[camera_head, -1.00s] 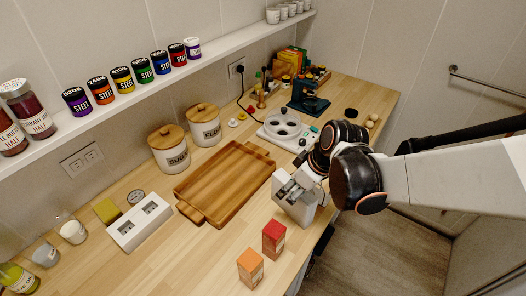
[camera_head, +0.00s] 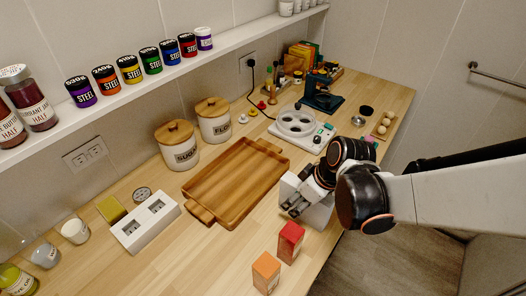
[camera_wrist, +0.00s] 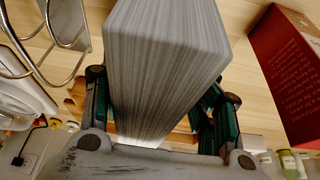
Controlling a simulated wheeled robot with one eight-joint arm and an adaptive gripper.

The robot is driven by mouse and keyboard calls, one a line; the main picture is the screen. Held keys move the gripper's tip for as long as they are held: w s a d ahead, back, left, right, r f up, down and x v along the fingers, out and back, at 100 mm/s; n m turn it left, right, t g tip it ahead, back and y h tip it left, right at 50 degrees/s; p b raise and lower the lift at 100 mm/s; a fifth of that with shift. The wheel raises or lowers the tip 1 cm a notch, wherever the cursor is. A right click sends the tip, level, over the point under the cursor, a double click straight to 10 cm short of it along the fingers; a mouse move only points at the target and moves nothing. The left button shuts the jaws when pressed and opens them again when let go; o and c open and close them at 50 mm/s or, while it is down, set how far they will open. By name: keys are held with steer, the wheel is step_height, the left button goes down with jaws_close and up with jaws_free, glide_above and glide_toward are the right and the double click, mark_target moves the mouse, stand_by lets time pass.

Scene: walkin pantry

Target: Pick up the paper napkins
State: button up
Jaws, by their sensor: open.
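The paper napkins (camera_head: 318,214) are a white upright block at the counter's front edge, right of the wooden tray. In the wrist view the napkins (camera_wrist: 165,50) show as a grey, finely striped stack filling the middle. My gripper (camera_head: 298,200) is at the napkins and partly covers them in the head view. In the wrist view my gripper (camera_wrist: 162,112) is open, with one green-padded finger on each side of the stack. I cannot tell whether either finger touches it. The lower part of the stack is partly hidden by my gripper.
A red box (camera_head: 290,242) and an orange box (camera_head: 266,273) stand nearby, toward the front. The red box (camera_wrist: 290,75) is close on the right in the wrist view. The wooden tray (camera_head: 205,214) lies just left.

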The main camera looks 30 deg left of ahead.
steer(key=shift+f+b, duration=0.3)
stand_by(0.4)
steer(key=c, duration=1.2)
